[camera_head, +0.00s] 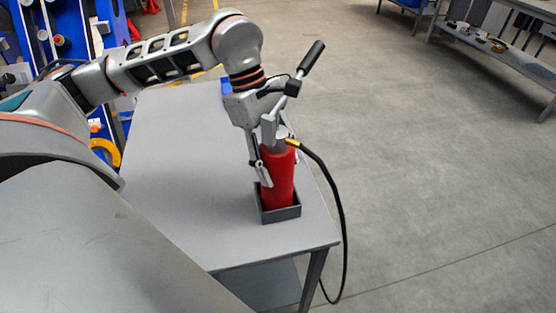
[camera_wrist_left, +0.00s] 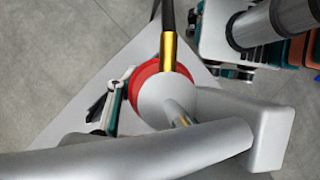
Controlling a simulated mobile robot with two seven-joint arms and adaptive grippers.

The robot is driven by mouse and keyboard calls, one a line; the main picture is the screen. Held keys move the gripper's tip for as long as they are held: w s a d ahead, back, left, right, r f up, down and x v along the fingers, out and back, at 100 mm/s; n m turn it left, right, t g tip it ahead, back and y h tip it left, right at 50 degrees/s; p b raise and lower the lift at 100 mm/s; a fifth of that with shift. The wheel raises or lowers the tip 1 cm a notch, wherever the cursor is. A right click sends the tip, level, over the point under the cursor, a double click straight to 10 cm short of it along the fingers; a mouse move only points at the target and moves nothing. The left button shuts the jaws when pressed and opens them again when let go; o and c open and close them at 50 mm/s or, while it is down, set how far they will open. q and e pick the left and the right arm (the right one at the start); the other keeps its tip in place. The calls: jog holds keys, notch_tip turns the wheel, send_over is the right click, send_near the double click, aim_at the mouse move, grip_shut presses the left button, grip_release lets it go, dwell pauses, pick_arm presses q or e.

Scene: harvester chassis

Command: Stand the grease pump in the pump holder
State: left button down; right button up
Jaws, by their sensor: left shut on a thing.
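The grease pump (camera_head: 281,178) has a red barrel, a grey head, a black-gripped lever and a black hose with a brass fitting. It stands nearly upright, its lower end inside the dark grey, open-topped pump holder (camera_head: 282,214) near the table corner. Whether its base touches the holder floor is hidden. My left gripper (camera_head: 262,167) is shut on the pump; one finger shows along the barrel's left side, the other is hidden. In the left wrist view the pump's red rim (camera_wrist_left: 149,73) and grey head show close up beside a finger. My right gripper is not in view.
The grey table (camera_head: 190,170) is mostly bare, with a blue object (camera_head: 226,86) at its far edge. The hose (camera_head: 342,225) hangs over the right edge toward the floor. A blue rack stands at the back left, a bench (camera_head: 500,55) at the far right.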

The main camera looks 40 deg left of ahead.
pick_arm(q)
jog(key=c, duration=0.9)
grip_release()
jog(key=shift+o, duration=0.2)
jog(key=shift+f, duration=0.1)
jog(key=shift+a, duration=0.1)
jog(key=v, duration=1.2)
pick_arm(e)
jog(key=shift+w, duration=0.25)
